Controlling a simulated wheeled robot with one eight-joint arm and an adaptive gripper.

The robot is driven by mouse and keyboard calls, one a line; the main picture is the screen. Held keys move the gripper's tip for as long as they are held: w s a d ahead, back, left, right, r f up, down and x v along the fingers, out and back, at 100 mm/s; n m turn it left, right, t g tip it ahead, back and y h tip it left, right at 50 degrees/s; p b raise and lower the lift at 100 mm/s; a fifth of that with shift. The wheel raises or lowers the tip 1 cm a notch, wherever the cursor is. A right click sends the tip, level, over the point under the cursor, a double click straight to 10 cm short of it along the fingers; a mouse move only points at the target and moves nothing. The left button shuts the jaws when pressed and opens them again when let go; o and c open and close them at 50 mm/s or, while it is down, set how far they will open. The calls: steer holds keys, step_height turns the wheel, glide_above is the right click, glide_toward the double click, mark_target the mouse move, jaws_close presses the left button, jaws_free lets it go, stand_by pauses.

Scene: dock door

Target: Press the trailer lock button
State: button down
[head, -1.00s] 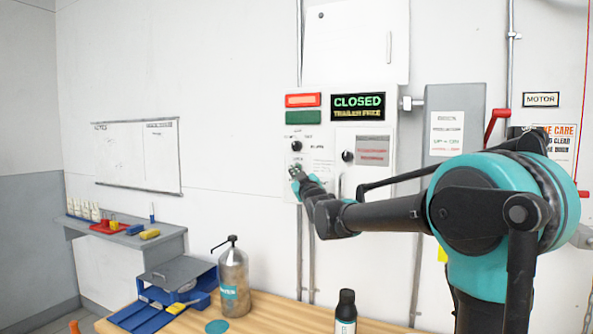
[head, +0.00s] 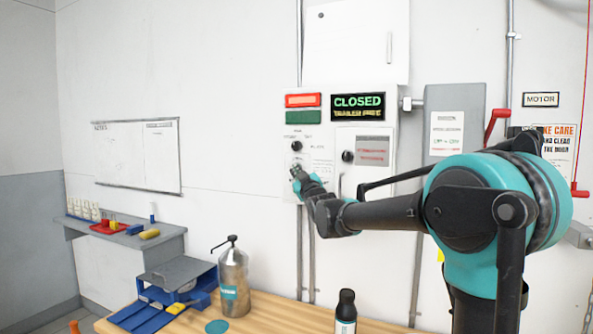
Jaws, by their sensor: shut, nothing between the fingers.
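A white control panel (head: 318,185) hangs on the wall in the head view. Its display (head: 358,107) reads "CLOSED" and "TRAILER FREE". A lit red-orange lamp (head: 303,100) sits above a dark green lamp (head: 303,117). A black knob (head: 296,146) is on the panel's left part and another black knob (head: 348,156) is on the door at its right. My gripper (head: 297,172) is shut and empty at the panel's lower left, just below the left knob. It covers whatever is behind it, so I cannot tell which button is there or whether the fingertips touch it.
A wooden bench (head: 265,318) below carries a metal bottle (head: 233,280), a dark bottle (head: 346,310) and a blue tray (head: 150,315). A grey box (head: 452,125) and a red lever (head: 496,122) are right of the panel. A shelf (head: 125,240) is at left.

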steer(key=shift+w+d, duration=0.1)
steer(key=shift+w, duration=0.05)
stand_by(0.5)
steer(key=shift+s+a, duration=0.3)
steer(key=shift+s, duration=0.5)
steer(key=s, duration=0.1)
steer(key=s+a, duration=0.1)
steer(key=s, duration=0.2)
steer(key=shift+s+a, duration=0.35)
